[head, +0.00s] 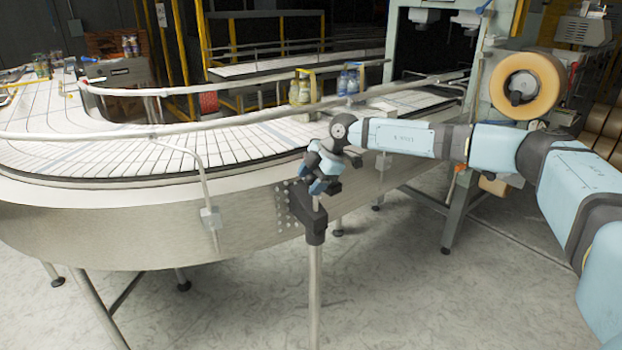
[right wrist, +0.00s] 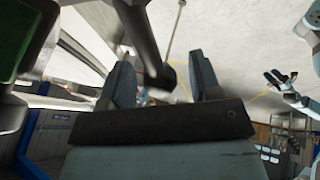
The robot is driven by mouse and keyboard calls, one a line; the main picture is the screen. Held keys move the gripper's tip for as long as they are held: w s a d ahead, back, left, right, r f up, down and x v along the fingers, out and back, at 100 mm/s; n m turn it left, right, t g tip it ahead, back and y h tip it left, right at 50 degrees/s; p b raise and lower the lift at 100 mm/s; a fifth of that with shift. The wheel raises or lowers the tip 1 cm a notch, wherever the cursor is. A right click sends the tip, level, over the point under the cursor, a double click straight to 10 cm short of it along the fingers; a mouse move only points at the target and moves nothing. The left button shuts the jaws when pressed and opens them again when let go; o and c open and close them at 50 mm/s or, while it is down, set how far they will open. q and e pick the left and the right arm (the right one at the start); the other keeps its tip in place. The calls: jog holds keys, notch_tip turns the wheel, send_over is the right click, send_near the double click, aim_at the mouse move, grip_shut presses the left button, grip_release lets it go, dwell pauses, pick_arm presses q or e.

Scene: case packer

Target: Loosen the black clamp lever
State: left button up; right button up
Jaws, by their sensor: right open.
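My right gripper (head: 318,186) reaches in from the right and is right at the black clamp (head: 312,228) on top of the metal post beside the conveyor. The gripper hides part of the clamp in the head view. In the right wrist view the two fingers of my right gripper (right wrist: 162,80) stand apart. A black lever-like bar (right wrist: 147,45) comes down from the top and its end lies between them, seemingly without being pinched. What seems to be my left gripper (right wrist: 284,90) shows small at the right of the right wrist view; its jaw state is unclear.
The curved conveyor (head: 130,225) with its metal side wall fills the left and middle, close behind the gripper. A guide rail (head: 240,121) runs above it. Bottles (head: 300,90) stand on the belt at the back. A tape roll (head: 545,82) hangs on the machine. The floor in front is clear.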

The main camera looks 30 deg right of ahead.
jog(key=shift+c, duration=0.5)
grip_shut()
